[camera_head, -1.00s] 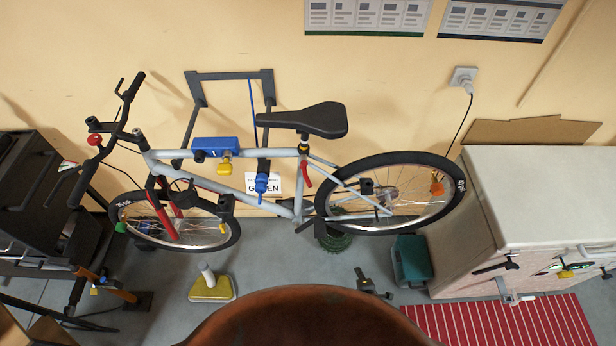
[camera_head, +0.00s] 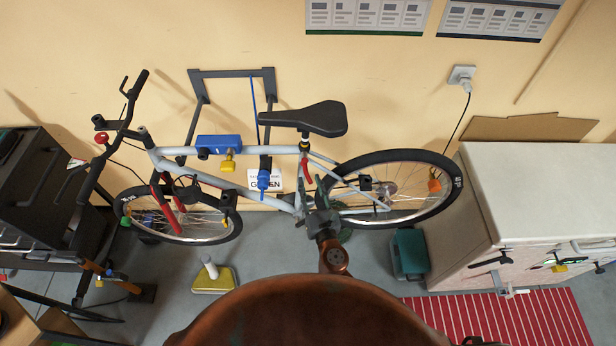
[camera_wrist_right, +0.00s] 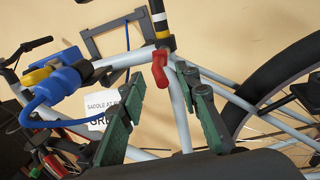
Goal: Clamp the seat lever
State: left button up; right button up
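The seat lever (camera_head: 308,172) is a small red lever at the top of the bicycle's seat tube, below the black saddle (camera_head: 310,118). It hangs downward in the right wrist view (camera_wrist_right: 160,68), under the seat post collar with its yellow band. My right gripper (camera_head: 314,194) is in front of the frame, just below the lever. In the right wrist view its two green-padded fingers (camera_wrist_right: 162,88) stand wide apart, one on each side of the seat tube. The lever shows between and just beyond the tips, with nothing gripped. My left gripper is not in view.
The bicycle hangs on a wall stand (camera_head: 232,73) with a blue clamp block (camera_head: 219,143). A blue cable and blue-yellow knobs lie left of the gripper in the wrist view. The rear wheel (camera_head: 450,190) is close on the right. A white cabinet (camera_head: 540,195) stands farther right.

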aim_at(307, 173)
jog(key=shift+x, duration=1.1)
jog(key=shift+w+a, duration=0.1)
jog(key=shift+w, duration=0.3)
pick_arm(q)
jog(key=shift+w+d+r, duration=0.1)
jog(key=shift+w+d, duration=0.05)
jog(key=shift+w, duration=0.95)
pick_arm(e)
jog(key=shift+c, duration=0.2)
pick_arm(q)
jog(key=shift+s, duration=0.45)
pick_arm(e)
grip_shut()
